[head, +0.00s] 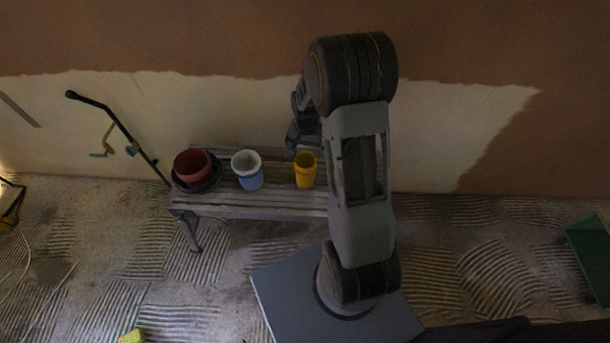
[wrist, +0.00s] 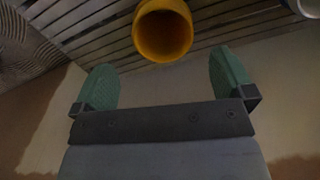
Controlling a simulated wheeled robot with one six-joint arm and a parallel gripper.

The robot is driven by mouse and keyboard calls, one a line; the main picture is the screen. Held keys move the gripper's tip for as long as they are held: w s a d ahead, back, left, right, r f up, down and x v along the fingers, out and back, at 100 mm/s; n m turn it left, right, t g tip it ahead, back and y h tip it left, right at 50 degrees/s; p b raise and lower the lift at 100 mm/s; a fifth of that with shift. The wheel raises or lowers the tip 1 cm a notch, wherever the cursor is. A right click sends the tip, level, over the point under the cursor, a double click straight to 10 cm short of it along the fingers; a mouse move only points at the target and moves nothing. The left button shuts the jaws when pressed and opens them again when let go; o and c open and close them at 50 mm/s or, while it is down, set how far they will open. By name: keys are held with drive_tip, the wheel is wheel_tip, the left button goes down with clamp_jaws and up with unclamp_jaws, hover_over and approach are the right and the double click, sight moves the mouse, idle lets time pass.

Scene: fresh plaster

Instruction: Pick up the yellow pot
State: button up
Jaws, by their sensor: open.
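The yellow pot (head: 306,171) stands upright on a slatted wooden bench (head: 262,204), in the head view just left of my arm. In the wrist view the yellow pot (wrist: 163,33) shows at the top middle, its round open mouth facing the camera. My gripper (wrist: 165,80) is open, with its two green-padded fingers spread wide and nothing between them. The pot lies beyond the fingertips, roughly centred between them. In the head view my gripper (head: 299,146) is a dark shape close behind the pot, partly hidden by my arm.
A blue and white pot (head: 248,170) and a dark red pot (head: 192,167) in a black dish stand left on the bench. A black-handled pole (head: 118,127) leans at the wall. A yellow block (head: 132,336) lies on the ridged floor. A green container (head: 590,258) is far right.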

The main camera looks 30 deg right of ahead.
sight(305, 163)
drive_tip(key=shift+w+f+b, duration=0.15)
drive_tip(key=shift+f+b, duration=0.35)
drive_tip(key=shift+f, duration=3.85)
drive_tip(key=shift+c, duration=0.4)
drive_tip(key=c, duration=1)
